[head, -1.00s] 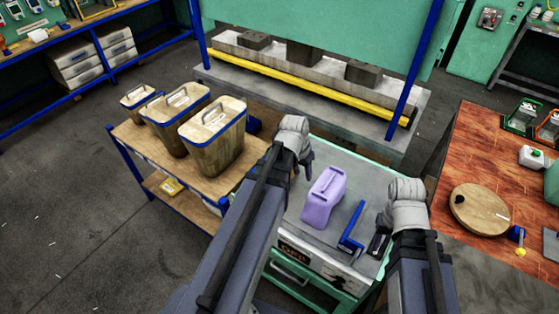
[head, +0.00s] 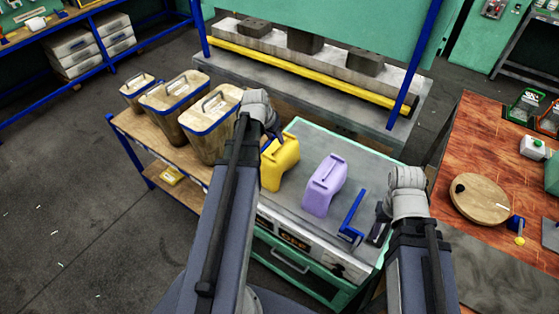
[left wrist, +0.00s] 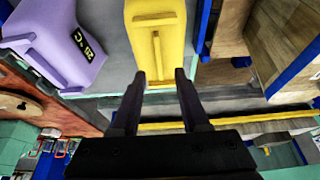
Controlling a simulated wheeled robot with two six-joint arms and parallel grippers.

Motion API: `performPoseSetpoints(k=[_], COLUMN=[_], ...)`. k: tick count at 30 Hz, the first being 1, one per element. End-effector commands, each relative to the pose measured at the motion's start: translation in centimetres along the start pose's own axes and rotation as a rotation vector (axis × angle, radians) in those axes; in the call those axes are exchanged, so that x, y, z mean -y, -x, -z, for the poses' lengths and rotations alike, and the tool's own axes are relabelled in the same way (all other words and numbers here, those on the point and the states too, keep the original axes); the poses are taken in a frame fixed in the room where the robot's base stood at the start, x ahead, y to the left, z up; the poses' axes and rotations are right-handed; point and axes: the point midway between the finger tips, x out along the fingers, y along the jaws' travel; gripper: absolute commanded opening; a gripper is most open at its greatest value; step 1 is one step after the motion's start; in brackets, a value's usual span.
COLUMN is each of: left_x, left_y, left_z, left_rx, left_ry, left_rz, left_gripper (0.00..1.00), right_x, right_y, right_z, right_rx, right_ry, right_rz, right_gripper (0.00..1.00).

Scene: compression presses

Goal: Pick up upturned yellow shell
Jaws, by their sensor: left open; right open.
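The yellow shell (head: 281,163) sits on the grey top of the green cabinet, beside the purple shell (head: 323,186). A raised ridge runs along its upper face. In the head view my left gripper (head: 271,132) is at the shell's upper left, partly hidden by its wrist. In the left wrist view the yellow shell (left wrist: 158,38) lies ahead of my left gripper (left wrist: 160,74), whose fingers are apart with nothing held between them. Whether the fingertips touch the shell I cannot tell. My right gripper (head: 379,226) is open, low beside a blue bracket.
The purple shell stands close right of the yellow one. The blue bracket (head: 350,218) lies further right. Wooden bins with blue rims (head: 212,125) stand on a shelf at left. The press with its yellow bar (head: 310,75) is behind. A red-brown table (head: 480,150) is at right.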

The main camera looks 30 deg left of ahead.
Motion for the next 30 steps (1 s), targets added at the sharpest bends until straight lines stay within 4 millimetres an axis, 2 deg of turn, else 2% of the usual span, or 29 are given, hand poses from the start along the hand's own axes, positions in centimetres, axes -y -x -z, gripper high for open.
performPoseSetpoints(k=[7, 18, 30], left_x=[0.0, -0.1, -0.1], left_y=[-0.9, -5.2, -5.1], left_z=[-0.1, -0.2, -0.1], left_rx=[0.0, 0.0, 0.0], left_ry=[0.0, -0.001, 0.0], left_rz=[0.0, 0.0, 0.0], left_gripper=[0.45, 0.45, 0.45], right_x=[0.1, 0.5, 0.5], right_y=[-0.9, -4.8, -4.7], right_z=[0.1, 0.3, 0.3], right_rx=[0.0, 0.0, 0.0], right_ry=[0.0, -0.002, -0.002], right_rz=[0.0, 0.0, 0.0], right_gripper=[0.5, 0.5, 0.5])
